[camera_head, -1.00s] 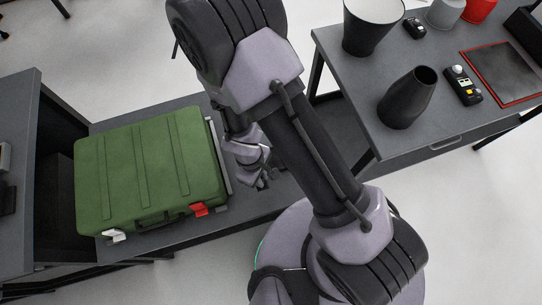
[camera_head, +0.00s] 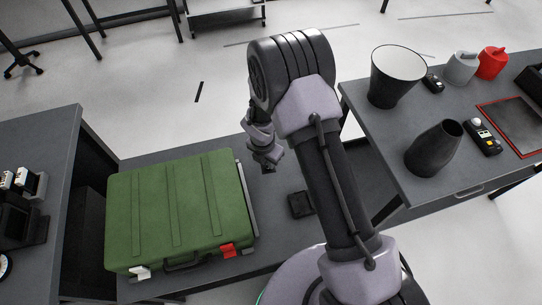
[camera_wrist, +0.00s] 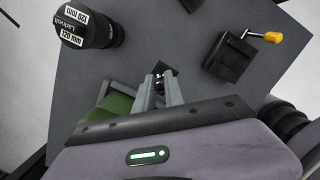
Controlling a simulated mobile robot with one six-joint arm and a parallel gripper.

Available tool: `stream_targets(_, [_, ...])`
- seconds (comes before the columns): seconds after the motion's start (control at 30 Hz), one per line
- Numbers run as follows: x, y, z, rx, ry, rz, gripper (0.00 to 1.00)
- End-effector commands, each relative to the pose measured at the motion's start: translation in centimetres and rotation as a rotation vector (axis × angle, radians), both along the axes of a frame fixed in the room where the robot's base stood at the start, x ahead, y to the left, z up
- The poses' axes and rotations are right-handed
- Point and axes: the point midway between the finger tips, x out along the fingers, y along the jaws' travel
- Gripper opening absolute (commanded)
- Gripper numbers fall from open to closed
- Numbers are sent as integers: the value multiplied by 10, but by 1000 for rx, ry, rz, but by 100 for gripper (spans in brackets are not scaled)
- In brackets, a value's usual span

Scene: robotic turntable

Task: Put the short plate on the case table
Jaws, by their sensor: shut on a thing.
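My gripper (camera_head: 268,166) is above the case table (camera_head: 275,225), just right of the green case's far right corner. In the wrist view its fingers (camera_wrist: 160,82) are shut on a small dark piece (camera_wrist: 160,73) that shows only at the tips. I cannot tell from its shape whether this is the short plate; most of it is hidden. A flat dark square block (camera_head: 300,204) lies on the table right of the case. The wrist view shows a dark block (camera_wrist: 229,60) with a yellow-orange handle (camera_wrist: 272,37) beside it, apart from my fingers.
The green case (camera_head: 180,210) fills the left part of the table. A black cylinder (camera_wrist: 92,28) marked 120 mm shows in the wrist view. The right bench (camera_head: 400,125) holds a dark vase (camera_head: 433,150) and a wide pot (camera_head: 395,80). Bare tabletop surrounds the square block.

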Motion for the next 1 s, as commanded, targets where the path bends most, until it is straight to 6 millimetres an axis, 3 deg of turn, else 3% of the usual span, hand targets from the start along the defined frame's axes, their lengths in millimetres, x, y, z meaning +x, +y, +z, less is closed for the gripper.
stream_targets(0.17, [14, -11, -3, 0, 2, 88, 0])
stream_targets(0.6, [13, -11, -98, -1, 3, 96, 0])
stream_targets(0.97, [13, -11, -101, -1, 2, 94, 0])
stream_targets(1.0, [13, -11, -102, -1, 2, 94, 16])
